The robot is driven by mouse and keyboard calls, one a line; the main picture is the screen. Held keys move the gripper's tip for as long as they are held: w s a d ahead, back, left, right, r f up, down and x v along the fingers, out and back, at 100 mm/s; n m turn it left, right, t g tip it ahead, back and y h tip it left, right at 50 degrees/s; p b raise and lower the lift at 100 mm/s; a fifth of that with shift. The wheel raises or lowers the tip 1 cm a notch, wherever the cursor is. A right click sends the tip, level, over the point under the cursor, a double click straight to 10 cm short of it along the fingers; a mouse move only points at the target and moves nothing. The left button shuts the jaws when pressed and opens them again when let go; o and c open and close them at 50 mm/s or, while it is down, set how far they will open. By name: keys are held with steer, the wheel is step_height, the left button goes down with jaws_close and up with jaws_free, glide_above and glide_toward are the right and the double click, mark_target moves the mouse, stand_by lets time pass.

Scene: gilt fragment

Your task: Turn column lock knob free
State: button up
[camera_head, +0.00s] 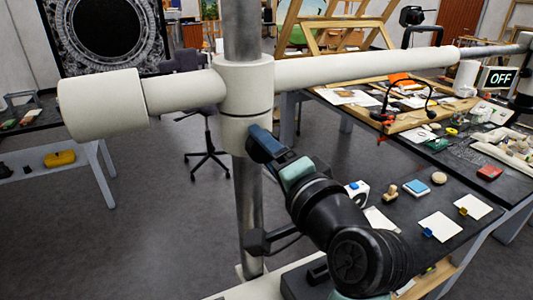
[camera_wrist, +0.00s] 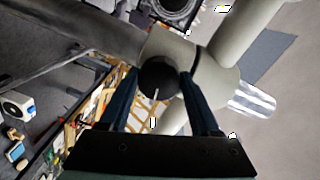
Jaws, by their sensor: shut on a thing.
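The column lock knob (camera_wrist: 157,80) is a dark round knob with a thin pale mark, seen in the wrist view. It sits against the cream collar (camera_head: 246,85) on the grey column (camera_head: 241,28). My gripper (camera_wrist: 160,75) has its two blue fingers on either side of the knob and is shut on it. In the head view my gripper (camera_head: 262,147) reaches the lower right side of the collar; the knob is hidden there behind the fingers.
A thick cream crossarm (camera_head: 350,68) runs from the collar to the right, with a wider cream cylinder (camera_head: 103,104) at the left end. A black worktable (camera_head: 455,180) with small blocks and cards stands at the right. An OFF sign (camera_head: 501,79) stands further back. Grey floor is open at left.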

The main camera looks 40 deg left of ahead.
steer(key=shift+f, duration=0.1)
stand_by(0.3)
steer(key=o, duration=1.4)
steer(key=b+v, duration=0.3)
steer(key=v, duration=1)
steer(key=w+d+r+t+h, duration=0.5)
steer(key=w+d+r+t, duration=0.15)
steer(key=r+t, duration=0.4)
steer(key=s+d+r+t+h, duration=0.2)
steer(key=d+r+t+h, duration=0.1)
steer(key=r, duration=0.1)
steer(key=s+d+r+t+h, duration=0.2)
steer(key=d+r+t+h, duration=0.1)
steer(key=d+h, duration=0.1)
steer(key=s+d+r+t+h, duration=0.2)
steer(key=d+r+t+h, duration=0.2)
steer(key=shift+s+r+n, duration=0.35)
steer(key=shift+n, duration=0.05)
